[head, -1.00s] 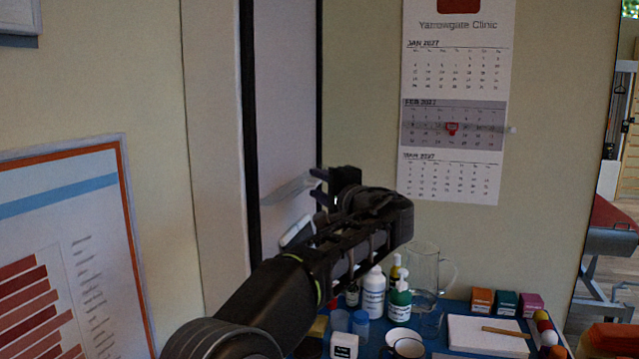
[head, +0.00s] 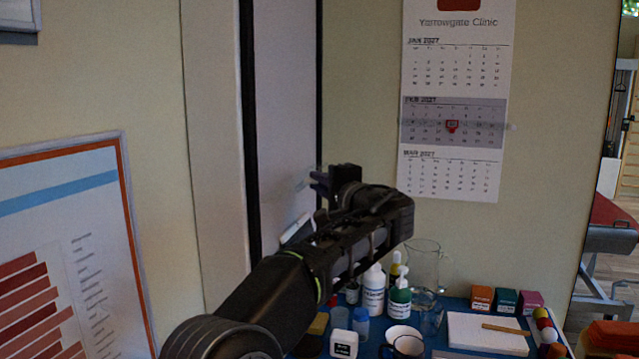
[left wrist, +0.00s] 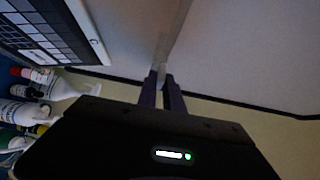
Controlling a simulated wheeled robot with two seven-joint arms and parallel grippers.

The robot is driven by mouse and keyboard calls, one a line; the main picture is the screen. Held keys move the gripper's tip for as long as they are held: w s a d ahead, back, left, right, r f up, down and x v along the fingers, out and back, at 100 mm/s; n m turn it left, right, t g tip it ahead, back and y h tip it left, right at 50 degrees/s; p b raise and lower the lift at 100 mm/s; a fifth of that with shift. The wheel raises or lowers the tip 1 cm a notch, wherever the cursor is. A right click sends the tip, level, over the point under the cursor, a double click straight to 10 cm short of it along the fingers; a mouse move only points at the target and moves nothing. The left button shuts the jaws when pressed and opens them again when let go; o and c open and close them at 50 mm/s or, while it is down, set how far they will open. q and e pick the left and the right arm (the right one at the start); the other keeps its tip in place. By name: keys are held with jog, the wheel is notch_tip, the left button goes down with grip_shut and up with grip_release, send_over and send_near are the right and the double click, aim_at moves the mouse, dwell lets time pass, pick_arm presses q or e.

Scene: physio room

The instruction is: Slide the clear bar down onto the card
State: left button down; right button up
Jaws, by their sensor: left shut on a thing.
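In the left wrist view the clear bar (left wrist: 177,35) runs up and away from between the two fingertips (left wrist: 161,82). A tilted white-edged piece (head: 297,229), perhaps the card, stands below the gripper, partly hidden by my arm. In the left wrist view a dark gridded panel with a white edge (left wrist: 50,30) shows at upper left, apart from the bar. My right gripper is out of view.
A blue table (head: 433,337) below holds bottles (head: 373,291), a clear jug (head: 424,268), mugs (head: 408,347), small boxes (head: 505,300) and a white pad (head: 486,334). A wall calendar (head: 455,100) hangs at right. A framed chart (head: 75,250) stands at left.

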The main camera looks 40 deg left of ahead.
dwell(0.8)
pick_arm(q)
notch_tip(320, 180, down, 10)
jog(key=b, duration=0.9)
jog(key=c, duration=1.5)
grip_release()
jog(key=b+v, duration=0.1)
jog(key=v, duration=0.6)
jog(key=shift+s+d, duration=0.15)
jog(key=shift+d, duration=0.2)
